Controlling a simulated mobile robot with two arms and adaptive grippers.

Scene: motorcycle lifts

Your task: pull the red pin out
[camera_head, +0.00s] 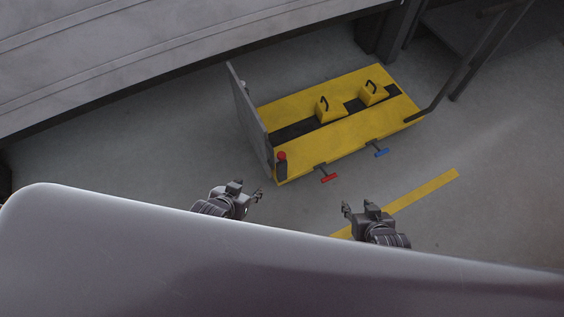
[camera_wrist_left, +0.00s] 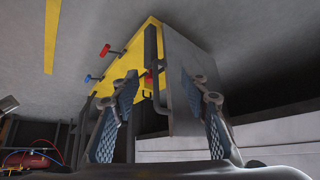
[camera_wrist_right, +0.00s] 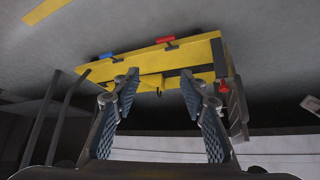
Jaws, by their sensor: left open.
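The red pin (camera_head: 328,177) has a T-shaped handle and sticks out of the near side of the yellow motorcycle lift (camera_head: 300,166). It also shows in the left wrist view (camera_wrist_left: 105,50) and the right wrist view (camera_wrist_right: 165,39). My left gripper (camera_head: 248,189) is open and empty, left of the red pin and apart from it. My right gripper (camera_head: 357,206) is open and empty, nearer to me and a little right of the pin. Neither gripper touches the lift.
A blue T-handled pin (camera_head: 381,152) sits right of the red one on the same side. A red button (camera_head: 281,156) on a dark post and a grey upright plate (camera_head: 250,118) stand at the lift's left end. A yellow floor stripe (camera_head: 420,190) crosses open floor at right.

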